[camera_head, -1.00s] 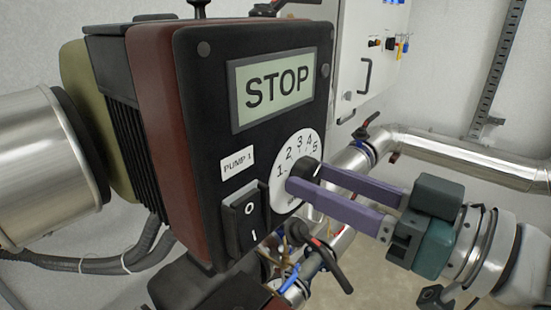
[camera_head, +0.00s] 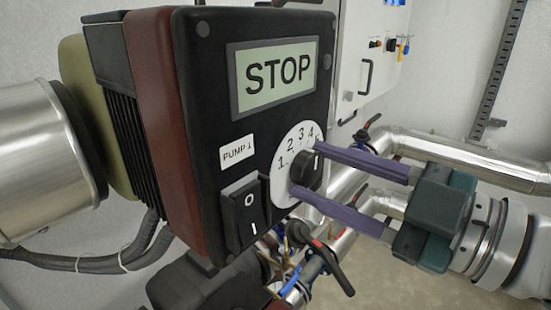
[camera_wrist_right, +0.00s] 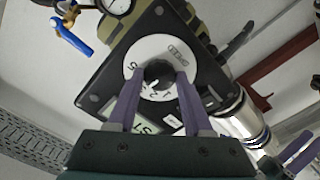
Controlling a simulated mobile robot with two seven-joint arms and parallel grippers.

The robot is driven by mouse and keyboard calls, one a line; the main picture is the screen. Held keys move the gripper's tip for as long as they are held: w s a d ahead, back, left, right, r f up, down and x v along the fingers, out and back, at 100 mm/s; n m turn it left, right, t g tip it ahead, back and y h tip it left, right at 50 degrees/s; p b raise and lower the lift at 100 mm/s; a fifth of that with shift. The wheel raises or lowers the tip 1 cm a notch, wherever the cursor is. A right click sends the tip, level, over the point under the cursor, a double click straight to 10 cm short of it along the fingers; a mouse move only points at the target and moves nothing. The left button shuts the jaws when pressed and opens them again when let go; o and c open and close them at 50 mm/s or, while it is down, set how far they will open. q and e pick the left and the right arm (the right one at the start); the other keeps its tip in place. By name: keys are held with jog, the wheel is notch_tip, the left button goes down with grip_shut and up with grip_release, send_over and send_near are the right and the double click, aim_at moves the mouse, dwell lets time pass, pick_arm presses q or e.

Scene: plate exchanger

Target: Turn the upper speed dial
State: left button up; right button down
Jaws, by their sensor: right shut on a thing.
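The pump control box carries a white round scale plate (camera_head: 283,174) with the numbers 1 to 5 and a black dial knob (camera_head: 307,173) in its middle. The upper finger partly covers the 5. In the right wrist view the knob (camera_wrist_right: 158,73) sits between the fingertips (camera_wrist_right: 158,76).
The box has a display reading STOP (camera_head: 275,74), a PUMP 1 label (camera_head: 237,152) and a rocker switch (camera_head: 243,215) beside the scale. Steel pipes (camera_head: 460,155) and a valve handle (camera_head: 333,265) lie behind and below the gripper. A white cabinet (camera_head: 375,50) stands behind.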

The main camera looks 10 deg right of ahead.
jog(key=shift+n, duration=0.5)
jog(key=shift+c, duration=1.5)
grip_release()
jog(key=shift+s+d+f+b, duration=0.15)
jog(key=shift+s+d+b, duration=0.15)
jog(key=shift+s+b, duration=0.1)
jog(key=b+v, duration=0.3)
jog(key=v, duration=0.6)
jog(key=shift+w, duration=0.1)
